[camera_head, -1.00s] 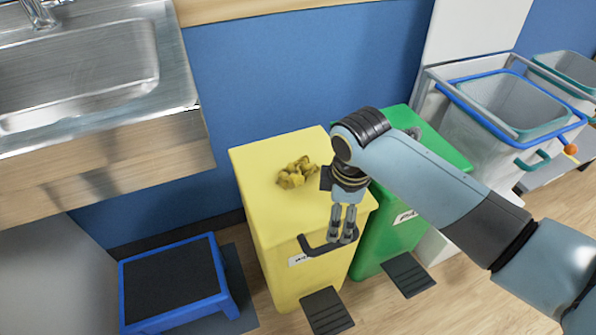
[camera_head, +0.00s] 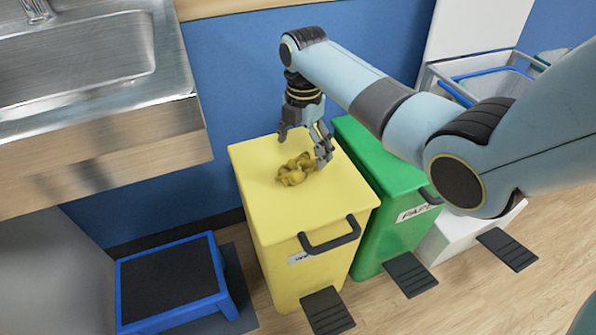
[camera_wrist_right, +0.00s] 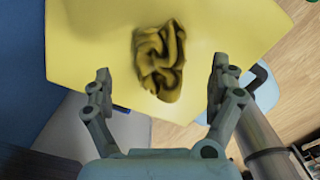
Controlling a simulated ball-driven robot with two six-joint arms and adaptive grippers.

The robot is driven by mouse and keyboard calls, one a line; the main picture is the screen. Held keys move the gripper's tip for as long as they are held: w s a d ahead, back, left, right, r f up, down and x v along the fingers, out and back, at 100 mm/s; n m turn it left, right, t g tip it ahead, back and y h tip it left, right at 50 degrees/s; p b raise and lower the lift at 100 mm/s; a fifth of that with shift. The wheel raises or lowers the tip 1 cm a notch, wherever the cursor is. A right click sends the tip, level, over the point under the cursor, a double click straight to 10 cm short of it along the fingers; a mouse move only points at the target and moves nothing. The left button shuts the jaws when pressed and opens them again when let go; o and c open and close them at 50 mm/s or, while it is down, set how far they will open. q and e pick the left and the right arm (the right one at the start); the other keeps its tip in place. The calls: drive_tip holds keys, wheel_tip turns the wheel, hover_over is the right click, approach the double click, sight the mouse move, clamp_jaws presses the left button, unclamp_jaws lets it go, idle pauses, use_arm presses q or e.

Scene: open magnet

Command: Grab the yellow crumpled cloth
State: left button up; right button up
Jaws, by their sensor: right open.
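The yellow crumpled cloth (camera_head: 296,170) lies in a heap on the flat lid of the yellow bin (camera_head: 318,212). It also shows in the right wrist view (camera_wrist_right: 160,60), between and beyond the two fingertips. My right gripper (camera_head: 303,146) is open and empty, pointing down just above and behind the cloth. In the right wrist view, my right gripper (camera_wrist_right: 160,85) has its fingers spread wide on either side of the cloth, apart from it. My left gripper is not in view.
A green bin (camera_head: 385,185) stands right beside the yellow one. A black handle (camera_head: 330,238) sticks out at the yellow bin's front. A steel sink (camera_head: 90,75) is at the left and a blue step stool (camera_head: 172,283) on the floor. The blue wall is close behind.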

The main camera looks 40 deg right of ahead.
sight(302, 159)
wheel_tip(302, 159, down, 5)
drive_tip(key=shift+a+f+b, duration=0.1)
drive_tip(key=shift+b, duration=1)
drive_tip(key=c, duration=0.9)
